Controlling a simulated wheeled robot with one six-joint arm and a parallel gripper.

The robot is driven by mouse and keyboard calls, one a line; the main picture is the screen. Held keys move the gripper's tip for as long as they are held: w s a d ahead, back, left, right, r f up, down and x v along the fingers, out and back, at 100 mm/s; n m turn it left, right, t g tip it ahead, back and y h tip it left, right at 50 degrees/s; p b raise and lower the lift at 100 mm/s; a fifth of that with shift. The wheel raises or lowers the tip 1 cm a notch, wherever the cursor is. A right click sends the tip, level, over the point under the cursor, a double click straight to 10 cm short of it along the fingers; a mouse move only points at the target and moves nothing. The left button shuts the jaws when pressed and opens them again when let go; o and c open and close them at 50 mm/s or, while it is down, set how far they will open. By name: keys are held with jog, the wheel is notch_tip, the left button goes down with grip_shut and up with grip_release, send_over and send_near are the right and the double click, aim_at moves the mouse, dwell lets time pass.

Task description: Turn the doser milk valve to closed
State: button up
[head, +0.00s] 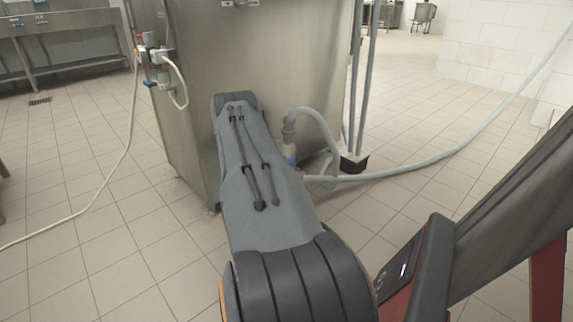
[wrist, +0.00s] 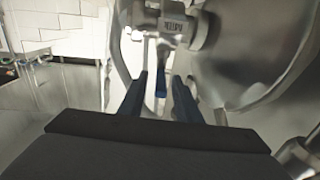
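In the wrist view, my gripper (wrist: 160,79) shows as two dark blue fingers pointing ahead, spread apart. A narrow blue handle (wrist: 161,88) hangs in the gap between them as seen from here, and light gaps show on both sides of it. Whether it lies between the fingertips in depth, I cannot tell. Above it is a shiny metal valve body (wrist: 172,27) with blurred dark lettering. In the head view, my own arm reaches toward the steel machine, and the gripper and this handle are hidden.
A large rounded metal surface (wrist: 240,55) curves close on the right of the fingers. In the head view, the steel cabinet (head: 265,60) stands ahead, with a grey hose (head: 400,172) on the floor to its right. Small red and blue-handled valves (head: 150,62) sit on its left edge.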

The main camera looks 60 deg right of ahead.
notch_tip(320, 180, up, 10)
jog(key=p, duration=0.4)
